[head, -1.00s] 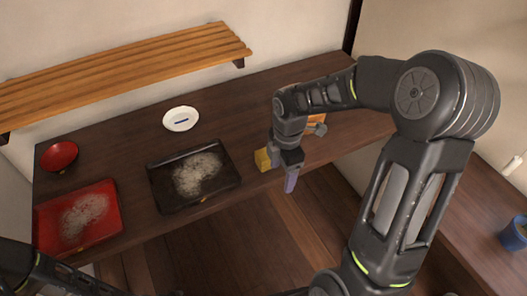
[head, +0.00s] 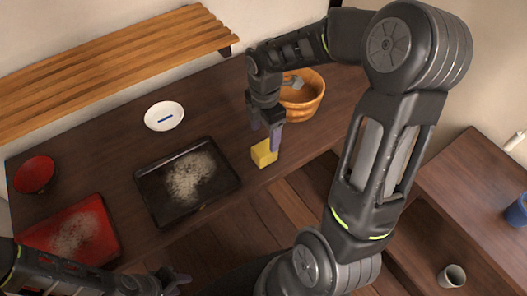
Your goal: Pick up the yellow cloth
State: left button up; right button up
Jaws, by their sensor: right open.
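The yellow cloth (head: 262,154), a small folded block, lies on the dark wooden table near its front edge, right of the black tray. My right gripper (head: 264,140) is open just above and behind the cloth, with one finger in front of its right end in this view. I cannot tell whether the fingers touch it. My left gripper (head: 172,281) is low at the bottom of the view, away from the cloth, and its jaws are too unclear to read.
A black tray (head: 151,196) and a red tray (head: 110,240) both carry pale dusty smears. A red bowl (head: 36,174), a white dish (head: 164,116) and a wooden bowl (head: 303,98) stand on the table. A grey cup (head: 452,276) and blue cup (head: 517,211) are at the right.

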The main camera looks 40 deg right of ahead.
aim_at(264, 149)
jog(key=shift+f, duration=1)
notch_tip(264, 149, down, 5)
jog(key=shift+a+f+p, duration=0.1)
jog(key=shift+p, duration=0.35)
jog(key=shift+c, duration=0.3)
jog(key=c, duration=1.4)
